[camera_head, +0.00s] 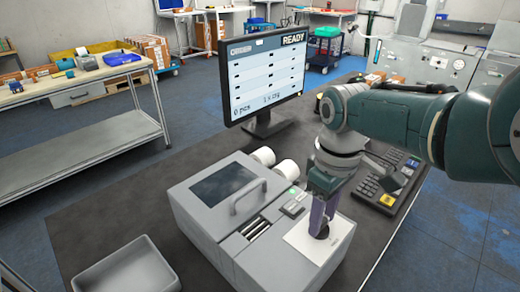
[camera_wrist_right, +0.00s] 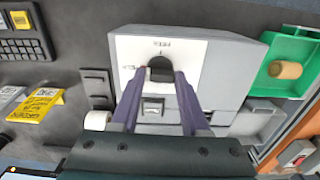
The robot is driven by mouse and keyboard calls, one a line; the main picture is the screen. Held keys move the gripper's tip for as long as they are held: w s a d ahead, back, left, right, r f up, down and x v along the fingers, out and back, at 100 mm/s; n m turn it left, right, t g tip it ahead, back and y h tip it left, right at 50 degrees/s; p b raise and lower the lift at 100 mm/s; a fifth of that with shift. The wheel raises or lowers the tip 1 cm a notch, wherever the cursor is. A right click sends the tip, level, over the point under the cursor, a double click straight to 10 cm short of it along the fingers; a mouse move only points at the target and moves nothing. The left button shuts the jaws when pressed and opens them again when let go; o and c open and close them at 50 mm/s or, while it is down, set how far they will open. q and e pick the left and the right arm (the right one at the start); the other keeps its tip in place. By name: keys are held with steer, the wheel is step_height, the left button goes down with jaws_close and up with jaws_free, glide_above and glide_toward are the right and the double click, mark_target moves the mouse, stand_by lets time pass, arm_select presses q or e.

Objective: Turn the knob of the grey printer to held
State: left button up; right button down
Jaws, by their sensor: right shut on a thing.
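The grey printer (camera_head: 258,258) stands on the dark table in the head view, with a dark window and a handle on top. Its white knob panel (camera_head: 303,243) is at its right end. In the wrist view the dark knob (camera_wrist_right: 160,67) sits on that panel between the two purple fingers. A printed label is above the knob and another is at its left; they are too small to read surely. My right gripper (camera_head: 322,226) reaches down onto the panel, shut on the knob, its fingers (camera_wrist_right: 160,77) at the knob's sides. My left gripper is not in view.
A monitor (camera_head: 262,78) reading READY stands behind the printer. Two white rolls (camera_head: 287,169) lie at its back. A keypad device (camera_head: 383,180) is close on the right. A grey tray (camera_head: 128,268) sits at front left. A green tray (camera_wrist_right: 296,50) shows in the wrist view.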

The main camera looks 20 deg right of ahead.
steer(key=shift+n, duration=0.3)
steer(key=shift+c, duration=2)
jaws_free()
steer(key=shift+r, duration=0.1)
step_height(320, 180, up, 10)
steer(key=p, duration=0.5)
